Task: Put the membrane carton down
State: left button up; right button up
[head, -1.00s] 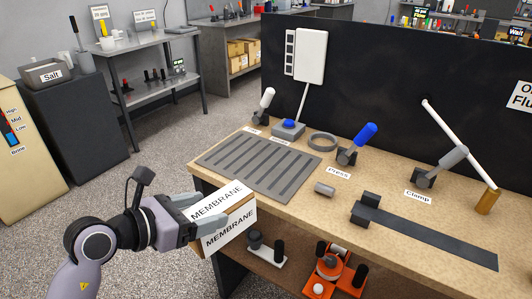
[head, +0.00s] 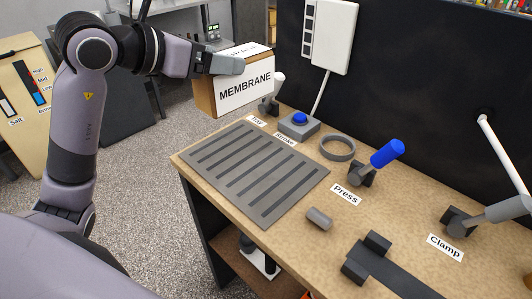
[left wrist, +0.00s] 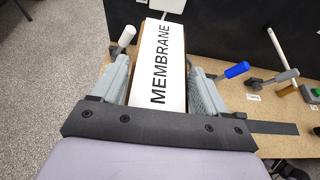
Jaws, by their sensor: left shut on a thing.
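The membrane carton (head: 246,90) is a brown box with white faces lettered MEMBRANE. My left gripper (head: 222,65) is shut on the carton, with a finger on each side of it in the left wrist view (left wrist: 160,85). In the head view the carton shows upright at the far left end of the workbench (head: 300,245), beside the white-handled lever (head: 272,92). Its lower edge looks clear of the bench top, but the exact gap cannot be told. My right gripper is not in view.
A grey slotted plate (head: 262,168) lies bare on the bench's left part. Near it are a blue button box (head: 299,125), a grey ring (head: 338,147), a blue-handled press lever (head: 383,157) and a small grey cylinder (head: 319,218). A black panel (head: 420,75) stands along the back.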

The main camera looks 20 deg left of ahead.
pick_arm(q)
jog(key=shift+w+a+r, duration=0.1)
jog(key=shift+w+r, duration=0.15)
jog(key=shift+r, duration=0.1)
jog(key=shift+w+f, duration=0.1)
notch_tip(320, 180, down, 19)
jog(key=shift+f+b, duration=0.2)
jog(key=shift+b, duration=1)
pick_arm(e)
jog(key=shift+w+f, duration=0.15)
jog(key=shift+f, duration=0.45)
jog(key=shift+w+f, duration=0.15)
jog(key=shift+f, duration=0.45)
pick_arm(q)
jog(key=shift+f, duration=0.15)
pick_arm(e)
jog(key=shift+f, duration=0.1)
pick_arm(q)
jog(key=o, duration=1.5)
jog(key=shift+f, duration=0.1)
jog(key=o, duration=0.3)
